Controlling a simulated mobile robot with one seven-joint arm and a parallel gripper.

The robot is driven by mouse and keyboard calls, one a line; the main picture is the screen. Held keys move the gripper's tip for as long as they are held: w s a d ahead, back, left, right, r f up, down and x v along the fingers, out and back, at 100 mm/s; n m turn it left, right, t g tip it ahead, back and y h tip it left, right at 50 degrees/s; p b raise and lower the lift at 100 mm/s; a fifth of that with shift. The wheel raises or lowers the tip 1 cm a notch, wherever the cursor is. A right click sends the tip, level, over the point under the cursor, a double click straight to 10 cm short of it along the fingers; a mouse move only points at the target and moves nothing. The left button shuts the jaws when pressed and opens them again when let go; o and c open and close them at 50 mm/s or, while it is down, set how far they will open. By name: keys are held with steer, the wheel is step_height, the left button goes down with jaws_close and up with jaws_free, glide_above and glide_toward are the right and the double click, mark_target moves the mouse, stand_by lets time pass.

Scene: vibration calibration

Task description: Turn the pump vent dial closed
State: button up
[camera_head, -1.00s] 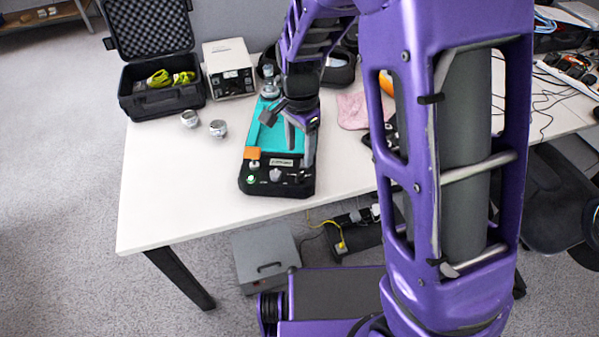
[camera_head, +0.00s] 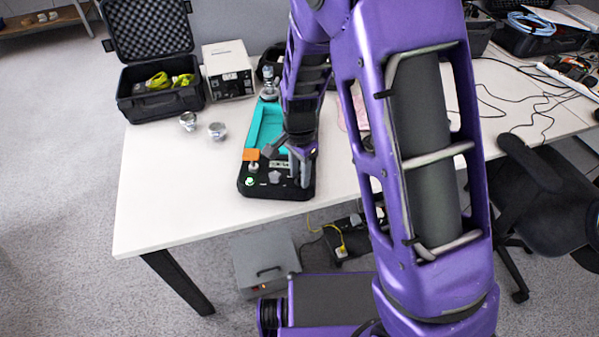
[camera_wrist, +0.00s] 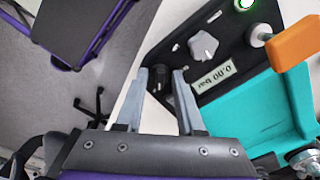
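The pump unit (camera_head: 250,190) is a black case with a teal tray, standing near the table's front edge. In the wrist view its panel carries a dark round knob (camera_wrist: 157,83), a light grey lobed knob (camera_wrist: 203,45) and a display (camera_wrist: 214,78) reading 0.00 bar. No label shows which knob is the vent dial. My gripper (camera_wrist: 161,72) is open, its two fingertips on either side of the dark knob. I cannot tell whether they touch it. In the head view my gripper (camera_head: 299,178) is over the panel's right part, and it hides the dark knob.
An orange handle (camera_wrist: 293,41) and a green-lit button (camera_wrist: 243,4) are on the unit, beyond the grey knob. Two metal fittings (camera_head: 188,121) (camera_head: 217,130) stand to the left. An open black case (camera_head: 163,101) and a white instrument (camera_head: 228,70) are behind. The table's left front (camera_head: 165,205) is clear.

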jaws_close()
steer(key=shift+n, duration=0.3)
steer(key=n, duration=0.3)
steer(key=shift+n, duration=0.4)
steer(key=n, duration=0.4)
steer(key=shift+d+n, duration=0.1)
steer(key=shift+n, duration=0.2)
steer(key=n, duration=0.4)
steer(key=shift+r, duration=0.1)
steer(key=shift+n+p, duration=0.45)
steer(key=shift+n, duration=1.95)
steer(key=shift+o, duration=2.4)
jaws_free()
